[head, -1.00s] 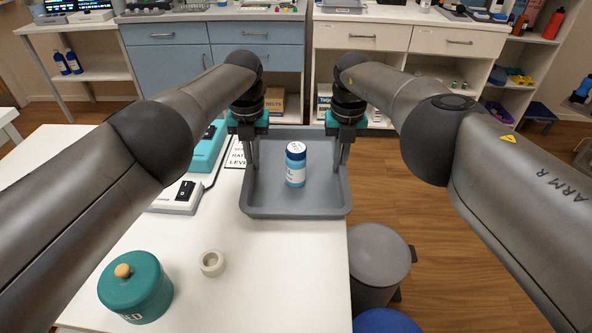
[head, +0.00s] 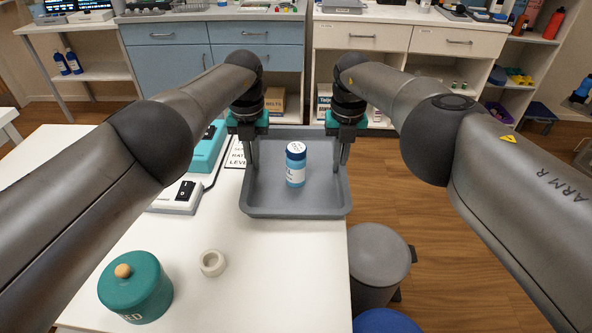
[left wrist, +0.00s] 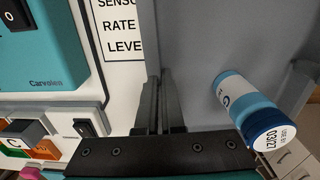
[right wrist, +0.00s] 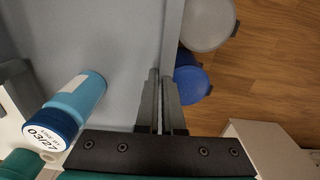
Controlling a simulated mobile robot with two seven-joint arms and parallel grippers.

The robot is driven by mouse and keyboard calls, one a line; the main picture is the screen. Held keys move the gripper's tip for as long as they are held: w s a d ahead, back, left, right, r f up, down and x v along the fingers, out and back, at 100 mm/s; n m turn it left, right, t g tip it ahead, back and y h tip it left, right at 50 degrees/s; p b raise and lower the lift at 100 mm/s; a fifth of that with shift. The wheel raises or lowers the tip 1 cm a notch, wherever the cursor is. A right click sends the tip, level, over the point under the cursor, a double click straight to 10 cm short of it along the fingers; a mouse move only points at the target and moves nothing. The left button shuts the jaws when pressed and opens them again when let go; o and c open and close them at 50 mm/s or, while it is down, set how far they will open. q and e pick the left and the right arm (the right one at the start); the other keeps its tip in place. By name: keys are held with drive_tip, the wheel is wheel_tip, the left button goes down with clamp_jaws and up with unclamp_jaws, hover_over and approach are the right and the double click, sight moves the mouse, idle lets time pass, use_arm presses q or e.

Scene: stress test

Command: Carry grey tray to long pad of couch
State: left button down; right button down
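The grey tray (head: 295,212) is at the far right end of the white table, its right side reaching the table's edge. A blue bottle (head: 295,165) with a white label stands upright in it. My left gripper (head: 253,165) is shut on the tray's left wall; its fingers pinch the rim in the left wrist view (left wrist: 160,105). My right gripper (head: 342,162) is shut on the tray's right wall, also seen in the right wrist view (right wrist: 162,105). I cannot tell whether the tray is clear of the table. No couch or long pad is in view.
On the white table (head: 200,295) are a teal pot (head: 138,290), a tape roll (head: 212,263), a switch box (head: 178,198) and a teal device (head: 208,150). A grey bin (head: 378,258) stands right of the table. Wooden floor (head: 450,250) lies open to the right.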

use_arm(q)
drive_tip(key=shift+r, duration=0.15)
use_arm(e)
drive_tip(key=shift+r, duration=0.15)
